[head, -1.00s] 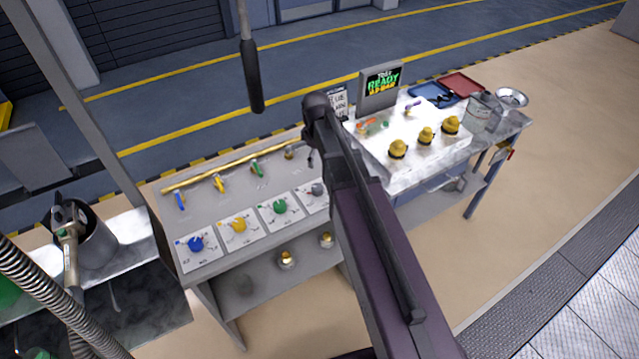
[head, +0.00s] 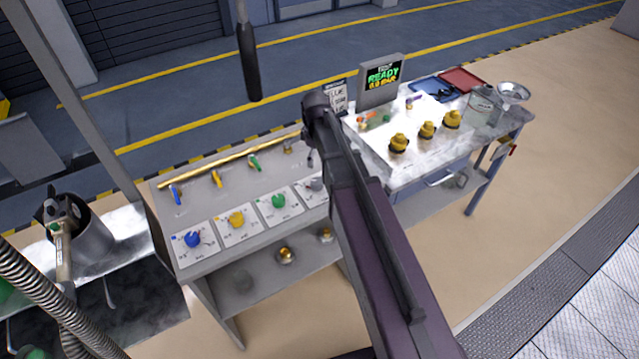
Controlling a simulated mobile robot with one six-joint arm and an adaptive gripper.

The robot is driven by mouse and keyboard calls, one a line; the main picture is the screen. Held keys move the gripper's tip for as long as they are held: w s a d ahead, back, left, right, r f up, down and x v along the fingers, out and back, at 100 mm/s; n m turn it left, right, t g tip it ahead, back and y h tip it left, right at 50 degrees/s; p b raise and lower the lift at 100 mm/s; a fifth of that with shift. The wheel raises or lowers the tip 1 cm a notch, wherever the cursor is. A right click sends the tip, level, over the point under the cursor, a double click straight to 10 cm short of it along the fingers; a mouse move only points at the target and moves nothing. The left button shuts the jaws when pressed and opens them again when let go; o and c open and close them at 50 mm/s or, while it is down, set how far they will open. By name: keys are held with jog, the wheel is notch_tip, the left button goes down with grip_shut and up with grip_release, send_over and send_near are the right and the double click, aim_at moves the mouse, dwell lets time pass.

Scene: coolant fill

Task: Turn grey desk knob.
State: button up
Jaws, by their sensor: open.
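The grey knob (head: 317,184) is on the white plate at the right end of a row on the sloped grey desk (head: 225,200). My arm covers its right side, and its pointer is too small to read. My arm crosses the picture from the bottom right and bends near the desk's back edge. My gripper is hidden behind the arm. A small dark piece shows just left of the arm above the grey knob; I cannot tell what it is.
A blue knob (head: 193,239), a yellow knob (head: 237,219) and a green knob (head: 279,201) sit left of the grey one. Small levers and a yellow pipe (head: 230,162) are behind them.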

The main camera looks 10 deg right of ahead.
aim_at(316, 180)
jog(key=shift+f+b, duration=5.15)
jog(key=shift+f, duration=0.3)
